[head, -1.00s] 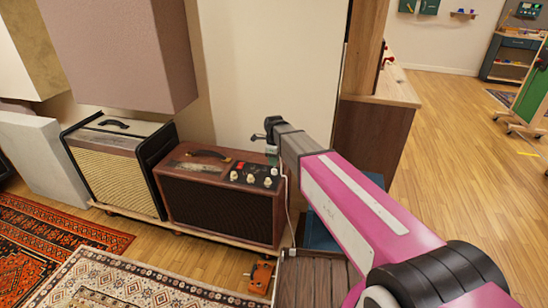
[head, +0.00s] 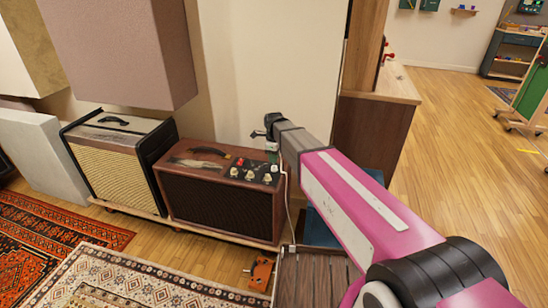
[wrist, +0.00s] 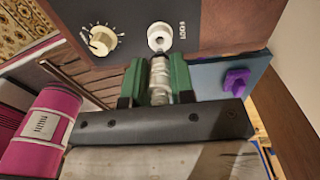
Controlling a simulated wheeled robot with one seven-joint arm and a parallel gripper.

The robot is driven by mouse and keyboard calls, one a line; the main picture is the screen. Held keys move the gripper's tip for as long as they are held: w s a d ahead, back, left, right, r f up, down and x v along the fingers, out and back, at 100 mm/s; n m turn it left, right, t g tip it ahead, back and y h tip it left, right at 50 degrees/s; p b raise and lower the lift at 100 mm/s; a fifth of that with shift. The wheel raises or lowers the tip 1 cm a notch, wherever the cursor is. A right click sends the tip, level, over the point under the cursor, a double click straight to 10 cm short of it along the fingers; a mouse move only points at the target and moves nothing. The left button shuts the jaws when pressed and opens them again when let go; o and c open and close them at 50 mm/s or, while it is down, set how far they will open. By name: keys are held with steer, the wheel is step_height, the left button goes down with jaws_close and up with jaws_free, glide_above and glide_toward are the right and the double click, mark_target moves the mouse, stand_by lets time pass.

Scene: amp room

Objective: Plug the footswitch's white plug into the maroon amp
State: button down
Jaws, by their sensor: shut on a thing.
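The maroon amp (head: 221,207) stands left of my arm in the head view, its top panel carrying several knobs. In the wrist view a white-ringed socket (wrist: 160,37) labelled "FOOT" sits on its dark panel. My gripper (wrist: 157,80), with green fingers, is shut on the white plug (wrist: 159,82). The plug points at the socket, its tip close to the ring; I cannot tell whether it has entered. In the head view my gripper (head: 272,147) is at the amp's right top edge. A white cable (head: 287,205) hangs down toward the orange footswitch (head: 261,272) on the floor.
A cream knob (wrist: 101,41) is left of the socket. A blue surface with a purple piece (wrist: 236,82) lies to the right. A cream-fronted amp (head: 113,165) stands left of the maroon one. A slatted wooden surface (head: 312,275) is below my arm, and a wooden cabinet (head: 372,130) stands behind.

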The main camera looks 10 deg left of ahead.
steer(key=shift+f, duration=1.65)
stand_by(1.0)
steer(key=c, duration=0.9)
jaws_free()
step_height(320, 180, up, 11)
steer(key=shift+f, duration=0.15)
steer(key=shift+d, duration=0.1)
steer(key=s+d+f+n, duration=0.3)
steer(key=s+d+n, duration=0.3)
steer(key=d, duration=0.4)
steer(key=s+d+f+n, duration=0.4)
steer(key=s+d+n, duration=0.2)
steer(key=d, duration=0.5)
steer(key=s+d+f+n, duration=0.4)
steer(key=s+d+n, duration=0.2)
steer(key=d, duration=0.4)
steer(key=shift+d+f+n, duration=0.25)
steer(key=shift+d+n, duration=0.1)
steer(key=shift+n, duration=0.45)
